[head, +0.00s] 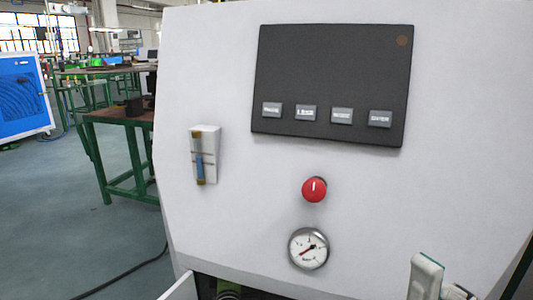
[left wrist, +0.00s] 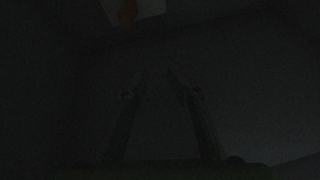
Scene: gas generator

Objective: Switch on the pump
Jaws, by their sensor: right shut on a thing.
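A white machine front (head: 225,100) fills most of the head view. A red round knob (head: 314,189) with a white mark pointing up sits in its middle. Above it is a black panel (head: 330,70) with several grey labelled buttons (head: 306,113). My right gripper (head: 428,272) shows only partly at the bottom right, below and right of the knob and apart from it; it is shut, and what it grips cannot be made out. My left gripper (left wrist: 157,72) shows in the dark left wrist view, its two fingers apart with nothing seen between them.
A round pressure gauge (head: 308,249) is below the knob, and a flow meter (head: 203,155) is at left. An opening with dark parts lies at the bottom. Green workbenches (head: 110,125) and open floor are at left, with a black cable (head: 125,276).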

